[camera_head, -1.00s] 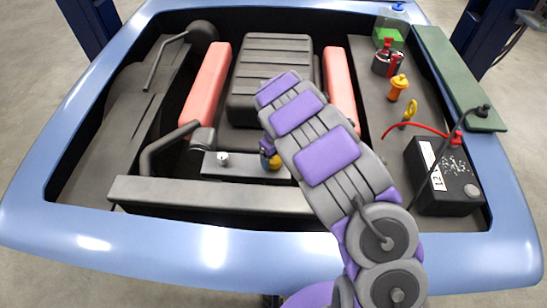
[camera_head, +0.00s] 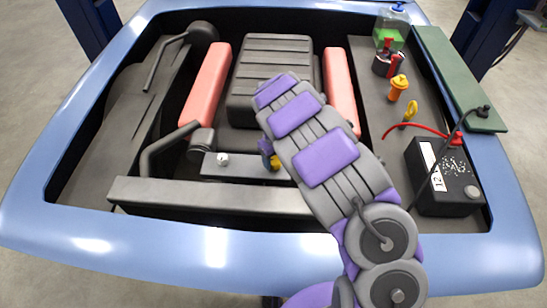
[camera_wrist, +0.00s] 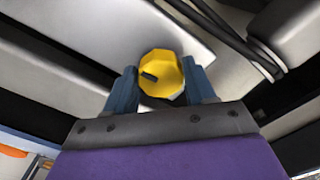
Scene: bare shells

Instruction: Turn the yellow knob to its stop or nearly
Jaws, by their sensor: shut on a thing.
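The yellow knob (camera_wrist: 168,72) sits between the two blue fingers of my gripper (camera_wrist: 161,82) in the wrist view. It is faceted, with a short dark mark on its face, toward the left. My gripper is shut on it, one finger on each side. In the head view only a small part of the yellow knob (camera_head: 275,163) shows beside my gripper (camera_head: 267,153), at the grey bar near the front of the bay. My arm hides the bar to the right of the knob.
A small white-capped fitting (camera_head: 222,159) stands on the bar left of the knob. A black battery (camera_head: 447,180) with red and black leads is at the right. Orange (camera_head: 398,88) and yellow (camera_head: 409,110) handled parts stand behind it. Salmon covers (camera_head: 207,84) flank the ribbed engine block (camera_head: 270,75).

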